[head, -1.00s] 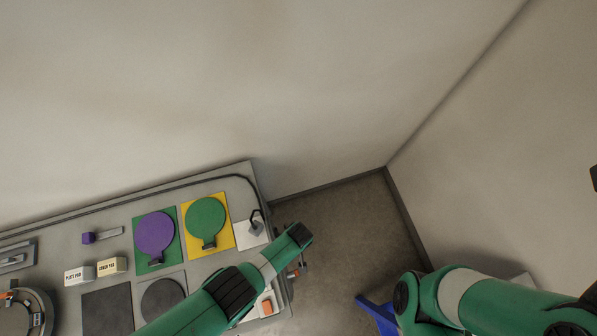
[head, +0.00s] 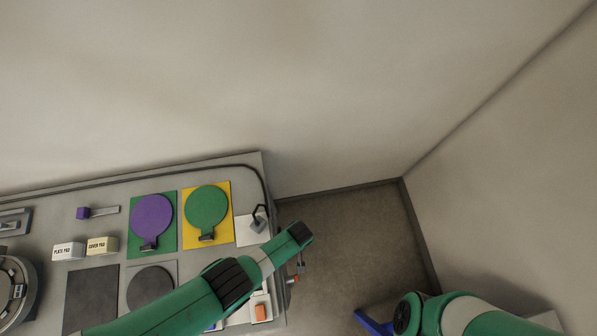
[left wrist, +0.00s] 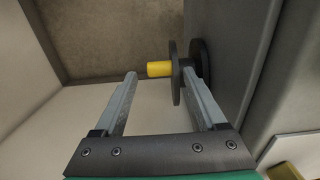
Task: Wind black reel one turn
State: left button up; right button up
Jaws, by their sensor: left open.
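The black reel (left wrist: 175,88) shows in the left wrist view as dark discs on the side of the grey cart, with a yellow handle (left wrist: 159,69) sticking out to the left. My left gripper (left wrist: 160,74) is open and empty. Its right fingertip overlaps the reel in the picture and its left fingertip is just left of the handle's end; I cannot tell whether either touches. In the head view my left arm reaches over the cart's right end, and the reel cannot be made out there. My right gripper is outside the frames.
The cart top (head: 65,218) carries a purple disc (head: 152,218) on a green pad, a green disc (head: 206,208) on a yellow pad, dark pads and two labelled blocks. An orange piece (head: 293,279) is at the cart's right edge. A blue object (head: 372,321) is near the floor.

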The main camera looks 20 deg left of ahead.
pick_arm(q)
notch_tip(320, 180, down, 2)
jog(key=shift+f+b, duration=0.2)
jog(key=shift+b, duration=0.35)
jog(key=shift+r, duration=0.1)
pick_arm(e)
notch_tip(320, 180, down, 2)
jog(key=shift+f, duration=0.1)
pick_arm(q)
jog(key=shift+a, duration=0.1)
grip_shut()
